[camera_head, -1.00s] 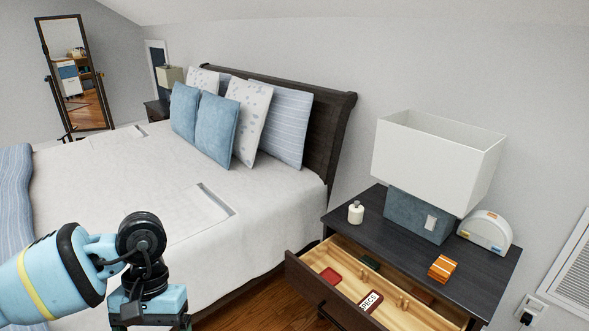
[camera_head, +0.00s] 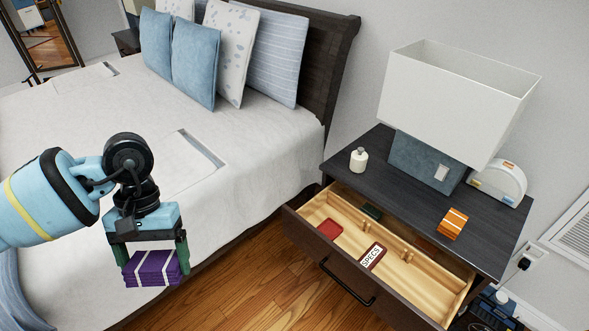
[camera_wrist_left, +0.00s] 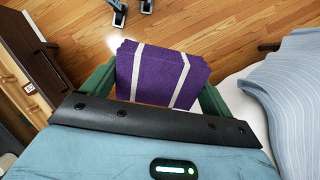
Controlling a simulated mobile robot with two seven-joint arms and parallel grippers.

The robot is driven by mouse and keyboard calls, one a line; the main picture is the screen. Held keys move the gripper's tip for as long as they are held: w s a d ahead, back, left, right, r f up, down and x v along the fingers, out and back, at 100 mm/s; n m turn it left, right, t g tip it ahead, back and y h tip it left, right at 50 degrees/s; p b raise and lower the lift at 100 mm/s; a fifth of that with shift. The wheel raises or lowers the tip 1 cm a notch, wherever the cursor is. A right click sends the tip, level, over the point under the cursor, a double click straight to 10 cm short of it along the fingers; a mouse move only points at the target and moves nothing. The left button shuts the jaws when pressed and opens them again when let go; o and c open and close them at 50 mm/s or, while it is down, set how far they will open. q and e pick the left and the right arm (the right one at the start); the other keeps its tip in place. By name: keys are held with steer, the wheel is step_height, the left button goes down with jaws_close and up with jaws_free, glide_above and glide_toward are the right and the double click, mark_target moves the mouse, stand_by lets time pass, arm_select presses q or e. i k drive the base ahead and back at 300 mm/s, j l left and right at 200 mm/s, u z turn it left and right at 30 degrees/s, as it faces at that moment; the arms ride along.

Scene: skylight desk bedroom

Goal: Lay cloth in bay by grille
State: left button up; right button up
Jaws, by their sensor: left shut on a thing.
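My left gripper (camera_head: 150,262) is shut on a folded purple cloth (camera_head: 152,268) with white stripes. It holds the cloth above the floor beside the bed, left of the nightstand. The cloth (camera_wrist_left: 160,78) also shows between the green fingers in the left wrist view. The open drawer (camera_head: 318,262) has wooden dividers (camera_head: 394,255). A brown case marked SPECS (camera_head: 373,256) lies near the middle. The right bay (camera_head: 432,290), towards the wall grille (camera_head: 577,238), looks empty. My right gripper is not in view.
The nightstand top holds a lamp (camera_head: 458,95), a white bottle (camera_head: 358,159), an orange striped stack (camera_head: 453,223) and a rounded white object (camera_head: 499,182). The bed (camera_head: 255,160) stands left. Wooden floor (camera_head: 255,285) lies open between the bed and drawer.

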mark_target(415, 297)
steer(key=i+z, duration=0.2)
steer(key=i+j+z, duration=0.1)
steer(key=z, duration=1.95)
